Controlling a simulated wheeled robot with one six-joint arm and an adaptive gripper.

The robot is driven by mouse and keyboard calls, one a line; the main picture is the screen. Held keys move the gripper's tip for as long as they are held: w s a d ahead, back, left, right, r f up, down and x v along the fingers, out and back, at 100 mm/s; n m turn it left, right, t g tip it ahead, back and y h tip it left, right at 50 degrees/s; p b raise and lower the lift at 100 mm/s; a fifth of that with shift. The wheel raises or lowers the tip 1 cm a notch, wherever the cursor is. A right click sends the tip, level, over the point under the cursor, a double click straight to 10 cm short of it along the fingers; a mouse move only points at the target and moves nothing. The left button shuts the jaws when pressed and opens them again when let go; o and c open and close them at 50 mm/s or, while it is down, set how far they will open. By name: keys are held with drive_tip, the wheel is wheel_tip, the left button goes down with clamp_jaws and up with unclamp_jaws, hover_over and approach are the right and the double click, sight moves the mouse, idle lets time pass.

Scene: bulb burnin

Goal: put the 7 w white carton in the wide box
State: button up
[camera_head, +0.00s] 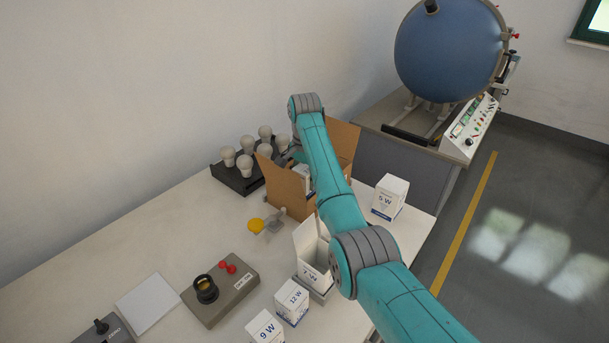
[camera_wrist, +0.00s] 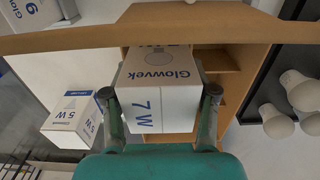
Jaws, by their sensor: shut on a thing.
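My gripper (camera_wrist: 159,97) is shut on the white 7 W carton (camera_wrist: 165,68), with one finger on each side. The wide brown cardboard box (camera_head: 284,191) stands open at the back of the table. In the wrist view the carton appears over the box's open inside, with the box wall (camera_wrist: 60,42) crossing the picture. In the head view my arm and the box flap hide most of the gripper; a bit of white carton (camera_head: 304,176) shows at the box. I cannot tell whether it touches the bottom.
An open white carton marked 7 W (camera_head: 311,247) stands in front of the box. The 12 W (camera_head: 292,302), 9 W (camera_head: 265,328) and 5 W (camera_head: 389,197) cartons stand nearby. Several bulbs fill a black rack (camera_head: 238,178) left of the box. A grey tester (camera_head: 221,290) sits front left.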

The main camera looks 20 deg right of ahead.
drive_tip(key=shift+f, duration=1.25)
drive_tip(key=o, duration=0.9)
drive_tip(key=shift+r, duration=4.5)
